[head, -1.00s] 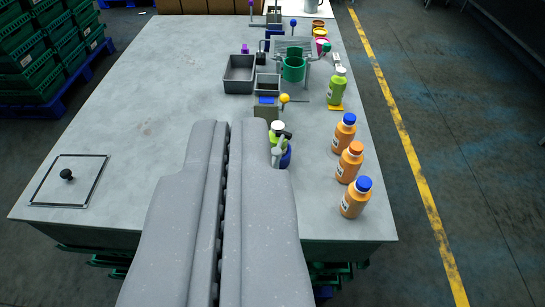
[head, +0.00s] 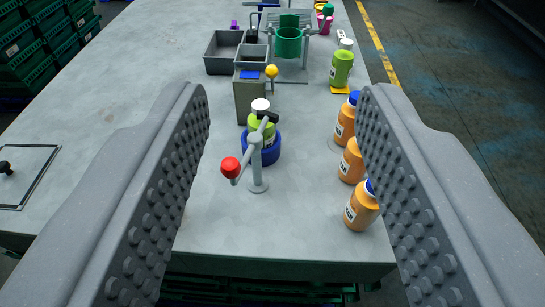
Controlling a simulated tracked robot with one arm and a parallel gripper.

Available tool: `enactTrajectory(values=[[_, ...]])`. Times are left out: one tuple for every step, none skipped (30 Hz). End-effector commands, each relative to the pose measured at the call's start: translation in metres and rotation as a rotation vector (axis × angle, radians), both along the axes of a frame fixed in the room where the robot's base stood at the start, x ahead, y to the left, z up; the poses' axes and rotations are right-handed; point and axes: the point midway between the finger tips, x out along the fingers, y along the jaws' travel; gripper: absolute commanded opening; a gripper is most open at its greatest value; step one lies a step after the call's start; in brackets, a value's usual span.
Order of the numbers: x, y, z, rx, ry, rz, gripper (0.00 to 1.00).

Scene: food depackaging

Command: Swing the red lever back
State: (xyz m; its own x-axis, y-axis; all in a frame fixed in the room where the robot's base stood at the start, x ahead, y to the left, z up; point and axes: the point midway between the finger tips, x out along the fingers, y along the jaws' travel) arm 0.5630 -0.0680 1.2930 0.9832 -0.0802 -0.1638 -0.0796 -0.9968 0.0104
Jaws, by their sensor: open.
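The red lever is a grey post with a tilted arm ending in a red knob (head: 230,167). Its post (head: 258,180) stands on the table, and its arm (head: 255,140) runs from the knob up to a dark clamp head (head: 267,116). The clamp head is in front of a green bottle with a white cap (head: 260,104), which sits in a blue round holder (head: 273,151). My gripper (head: 285,95) is open and empty, its two studded jaws wide apart on either side of the lever in the picture. Neither jaw visibly touches the knob.
Orange bottles (head: 359,208) stand in a row by the right jaw, partly hidden by it. Behind the lever are a grey box (head: 250,98), a yellow-knobbed lever (head: 271,71), a grey bin (head: 222,52) and a green cup (head: 288,42). The table (head: 215,225) is clear in front.

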Motion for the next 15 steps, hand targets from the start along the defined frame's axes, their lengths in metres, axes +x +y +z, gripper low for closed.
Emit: enactTrajectory(values=[[0.010,-0.007,-0.034,0.005,0.003,0.002,0.44],[0.016,-0.010,-0.050,0.005,-0.002,0.007,0.44],[0.022,-0.012,-0.068,0.009,-0.016,0.017,0.44],[0.025,-0.014,-0.083,0.014,-0.022,0.026,0.44],[0.028,-0.014,-0.097,0.021,-0.030,0.037,0.44],[0.032,-0.013,-0.115,0.033,-0.045,0.053,0.44],[0.034,-0.012,-0.130,0.041,-0.051,0.067,0.44],[0.035,-0.009,-0.144,0.053,-0.059,0.082,0.44],[0.036,-0.006,-0.160,0.071,-0.071,0.102,0.44],[0.037,-0.004,-0.171,0.085,-0.079,0.116,0.44],[0.036,0.000,-0.181,0.100,-0.090,0.133,0.44],[0.035,0.004,-0.194,0.121,-0.099,0.151,0.44],[0.034,0.007,-0.200,0.134,-0.112,0.165,0.44],[0.033,0.010,-0.207,0.147,-0.118,0.176,0.44],[0.032,0.014,-0.214,0.165,-0.129,0.191,0.44]])
